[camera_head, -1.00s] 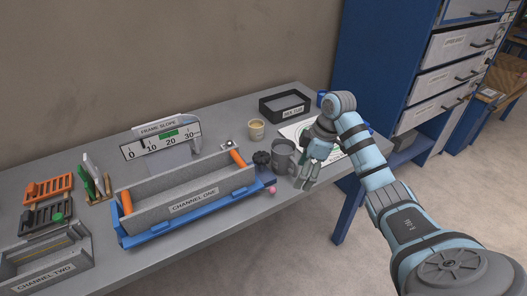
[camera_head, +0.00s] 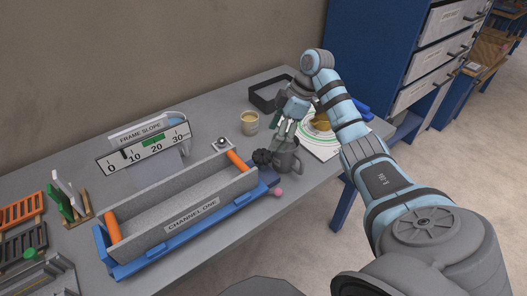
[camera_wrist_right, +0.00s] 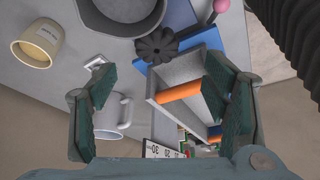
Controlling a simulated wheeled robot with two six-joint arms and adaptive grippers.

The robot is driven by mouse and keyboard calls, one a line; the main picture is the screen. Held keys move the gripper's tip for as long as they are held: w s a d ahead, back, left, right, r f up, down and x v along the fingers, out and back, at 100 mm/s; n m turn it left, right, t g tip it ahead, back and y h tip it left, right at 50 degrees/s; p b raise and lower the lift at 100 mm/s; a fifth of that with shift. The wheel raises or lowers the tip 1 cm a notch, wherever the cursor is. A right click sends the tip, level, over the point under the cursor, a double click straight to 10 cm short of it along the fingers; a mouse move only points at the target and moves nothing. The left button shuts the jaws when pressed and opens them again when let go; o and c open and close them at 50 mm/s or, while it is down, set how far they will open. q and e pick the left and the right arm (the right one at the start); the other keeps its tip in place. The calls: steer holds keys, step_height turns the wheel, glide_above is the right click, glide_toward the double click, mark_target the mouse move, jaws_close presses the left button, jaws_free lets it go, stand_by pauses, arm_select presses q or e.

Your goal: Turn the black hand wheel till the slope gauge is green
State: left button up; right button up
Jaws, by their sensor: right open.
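The black hand wheel (camera_head: 262,157) is a lobed knob at the right end of the blue frame (camera_head: 200,217) under the grey CHANNEL ONE trough (camera_head: 190,215). It also shows in the wrist view (camera_wrist_right: 156,46), beyond the fingertips. The FRAME SLOPE gauge (camera_head: 145,147) stands behind the trough. Its dark pointer (camera_head: 124,154) is between 0 and 10, left of the green band (camera_head: 152,143). My right gripper (camera_head: 287,130) is open and empty, pointing down above and behind the dark grey mug, right of the wheel. Its fingers (camera_wrist_right: 165,105) show spread apart. My left gripper is out of view.
A dark grey mug (camera_head: 287,158) stands close beside the wheel. A beige cup (camera_head: 250,122) and a black tray (camera_head: 268,97) are behind. A pink ball (camera_head: 278,191) sticks out in front.

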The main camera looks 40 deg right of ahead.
mark_target(263, 155)
steer(key=x, duration=0.8)
steer(key=shift+w+r, duration=0.1)
steer(key=shift+w, duration=0.2)
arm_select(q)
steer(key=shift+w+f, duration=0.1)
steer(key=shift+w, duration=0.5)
arm_select(e)
steer(key=shift+s, duration=0.15)
steer(key=shift+c, duration=1)
steer(key=c, duration=1)
steer(key=shift+o, duration=0.2)
steer(key=m+p, duration=0.1)
steer(key=p, duration=0.2)
steer(key=m+p, duration=0.1)
steer(key=p, duration=0.1)
steer(key=shift+r+m+t+h+p, duration=0.3)
steer(key=shift+m+p, duration=0.1)
steer(key=shift+f, duration=0.3)
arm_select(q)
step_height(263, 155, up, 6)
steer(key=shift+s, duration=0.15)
